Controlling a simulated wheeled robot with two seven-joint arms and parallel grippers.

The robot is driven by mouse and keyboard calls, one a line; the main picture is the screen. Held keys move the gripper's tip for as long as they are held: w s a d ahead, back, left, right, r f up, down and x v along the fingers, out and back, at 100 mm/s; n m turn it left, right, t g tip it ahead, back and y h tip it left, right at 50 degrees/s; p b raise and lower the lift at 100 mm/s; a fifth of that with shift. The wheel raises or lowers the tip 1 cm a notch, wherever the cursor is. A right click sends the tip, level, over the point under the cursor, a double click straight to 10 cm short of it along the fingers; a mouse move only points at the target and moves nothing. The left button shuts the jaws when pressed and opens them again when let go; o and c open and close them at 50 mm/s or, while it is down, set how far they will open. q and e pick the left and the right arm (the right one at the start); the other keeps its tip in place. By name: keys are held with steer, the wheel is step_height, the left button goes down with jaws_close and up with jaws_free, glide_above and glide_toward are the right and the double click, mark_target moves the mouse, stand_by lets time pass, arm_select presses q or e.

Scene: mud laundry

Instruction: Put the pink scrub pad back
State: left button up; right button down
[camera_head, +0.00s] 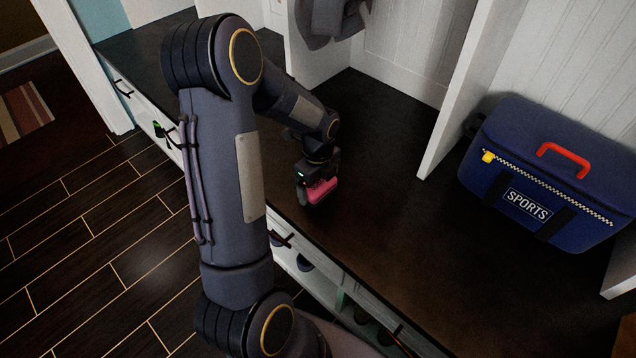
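My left arm comes up from the bottom and bends over the dark bench. My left gripper (312,190) points down near the bench's front edge. It is shut on the pink scrub pad (324,188), which shows as a small bright pink block at its fingers. The pad appears just above the bench top; whether its lower side touches the wood is hard to tell. My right gripper is out of view.
The dark bench top (385,210) is clear to the right of the pad. A blue sports bag (510,150) with a red handle stands there behind a white divider (462,95). Grey cloth (325,20) hangs at the back. Drawers and shoe cubbies lie below the front edge.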

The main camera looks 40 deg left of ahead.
arm_select(q)
steer(key=shift+o, duration=1)
steer(key=shift+r, duration=0.5)
step_height(320, 180, up, 11)
steer(key=p, duration=0.4)
steer(key=s+d+r+n+t+h, duration=0.2)
steer(key=s+d+r+n, duration=0.3)
steer(key=s+d+n, duration=0.2)
steer(key=s+d+r+n+t+h, duration=0.1)
steer(key=s+d+r+n+t, duration=0.2)
steer(key=s+n, duration=0.8)
steer(key=d+r+n, duration=0.2)
steer(key=d, duration=0.2)
steer(key=shift+n+t+h, duration=0.3)
steer(key=shift+n+h, duration=0.1)
steer(key=shift+d, duration=0.1)
step_height(320, 180, up, 23)
steer(key=p, duration=2.3)
steer(key=shift+r, duration=0.2)
